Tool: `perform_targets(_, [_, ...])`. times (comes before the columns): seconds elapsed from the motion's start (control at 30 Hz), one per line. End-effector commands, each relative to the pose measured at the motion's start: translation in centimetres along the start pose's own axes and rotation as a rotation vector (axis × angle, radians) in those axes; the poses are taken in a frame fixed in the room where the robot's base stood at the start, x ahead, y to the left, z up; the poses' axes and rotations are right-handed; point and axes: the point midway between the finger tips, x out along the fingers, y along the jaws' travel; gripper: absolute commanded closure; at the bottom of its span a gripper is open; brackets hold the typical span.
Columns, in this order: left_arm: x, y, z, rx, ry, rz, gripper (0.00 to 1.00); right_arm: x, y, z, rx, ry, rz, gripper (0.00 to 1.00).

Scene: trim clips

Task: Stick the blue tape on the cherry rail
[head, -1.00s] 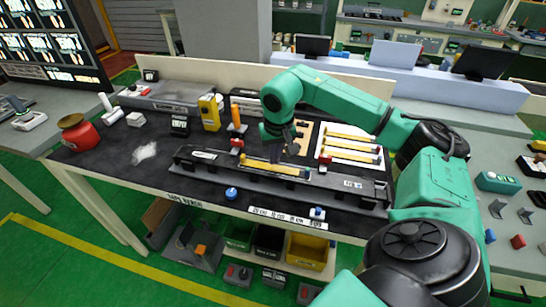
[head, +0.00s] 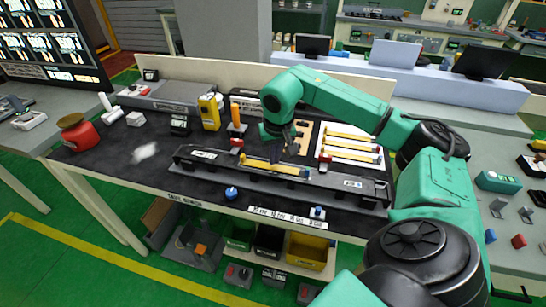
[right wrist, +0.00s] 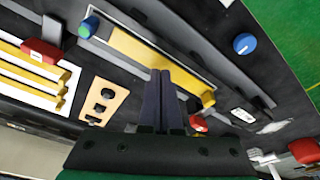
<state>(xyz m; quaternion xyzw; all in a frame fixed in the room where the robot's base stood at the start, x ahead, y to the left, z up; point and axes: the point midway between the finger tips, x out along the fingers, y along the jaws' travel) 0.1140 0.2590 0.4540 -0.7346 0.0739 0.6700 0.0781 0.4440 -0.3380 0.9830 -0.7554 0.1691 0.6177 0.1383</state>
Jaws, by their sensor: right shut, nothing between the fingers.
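A yellow strip (head: 268,165) with a blue piece (head: 304,172) at its right end lies on the long black fixture (head: 215,158). In the right wrist view, the strip (right wrist: 150,52) sits in a grey channel, with the blue piece (right wrist: 88,28) at one end. I cannot make out a cherry-coloured rail. My right gripper (head: 277,158) is over the strip. In the wrist view its dark fingers (right wrist: 165,76) are together, with nothing between them; whether they touch the strip is unclear. My left gripper is not in view.
Red clamps (head: 324,158) (head: 237,143) stand behind the fixture. A white board (head: 330,146) with several yellow strips and a tan holed block (head: 303,132) lie at the back. A blue knob (head: 231,193) is in front. The bench's left front is mostly clear.

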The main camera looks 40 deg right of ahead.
Motion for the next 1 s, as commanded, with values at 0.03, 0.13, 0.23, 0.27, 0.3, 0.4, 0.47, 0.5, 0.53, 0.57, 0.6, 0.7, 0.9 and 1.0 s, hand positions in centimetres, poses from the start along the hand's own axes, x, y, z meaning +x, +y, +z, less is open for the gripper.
perform_targets(0.03, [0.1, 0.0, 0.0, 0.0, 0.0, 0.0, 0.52, 0.1, 0.0, 0.0, 0.0, 0.0, 0.0, 1.0])
perform_targets(0.13, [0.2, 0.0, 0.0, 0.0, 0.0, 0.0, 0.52, 0.2, 0.0, 0.1, 0.0, 0.0, 0.0, 1.0])
perform_targets(0.23, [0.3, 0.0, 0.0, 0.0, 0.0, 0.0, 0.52, 0.4, 0.0, 0.1, 0.0, 0.0, 0.0, 1.0])
perform_targets(0.27, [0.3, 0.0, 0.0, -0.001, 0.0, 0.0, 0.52, 0.4, 0.0, 0.1, 0.0, 0.0, 0.0, 1.0])
perform_targets(0.3, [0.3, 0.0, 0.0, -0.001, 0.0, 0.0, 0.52, 0.4, 0.0, 0.1, 0.0, 0.0, 0.0, 1.0])
perform_targets(0.4, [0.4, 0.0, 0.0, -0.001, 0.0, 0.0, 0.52, 0.6, 0.0, 0.1, 0.0, 0.0, 0.0, 1.0])
perform_targets(0.47, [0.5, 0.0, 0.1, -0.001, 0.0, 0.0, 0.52, 0.6, 0.0, 0.1, 0.0, 0.0, 0.0, 1.0])
perform_targets(0.5, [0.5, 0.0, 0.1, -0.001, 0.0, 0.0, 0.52, 0.7, 0.0, 0.1, 0.0, 0.0, 0.0, 1.0])
perform_targets(0.53, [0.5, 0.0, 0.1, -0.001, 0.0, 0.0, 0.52, 0.7, 0.0, 0.1, 0.0, 0.0, 0.0, 1.0])
perform_targets(0.57, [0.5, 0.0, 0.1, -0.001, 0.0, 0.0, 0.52, 0.8, 0.0, 0.2, 0.0, 0.0, 0.0, 1.0])
perform_targets(0.6, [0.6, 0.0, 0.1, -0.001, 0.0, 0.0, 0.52, 0.8, 0.0, 0.2, 0.0, 0.0, 0.0, 1.0])
perform_targets(0.7, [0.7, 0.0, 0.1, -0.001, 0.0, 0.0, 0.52, 0.9, 0.0, 0.2, 0.0, 0.0, 0.001, 1.0])
perform_targets(0.9, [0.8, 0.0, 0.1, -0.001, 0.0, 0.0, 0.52, 1.1, 0.0, 0.2, 0.0, 0.0, 0.001, 1.0])
perform_targets(1.0, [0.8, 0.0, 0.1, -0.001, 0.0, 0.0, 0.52, 1.2, 0.0, 0.2, 0.0, 0.0, 0.0, 1.0])
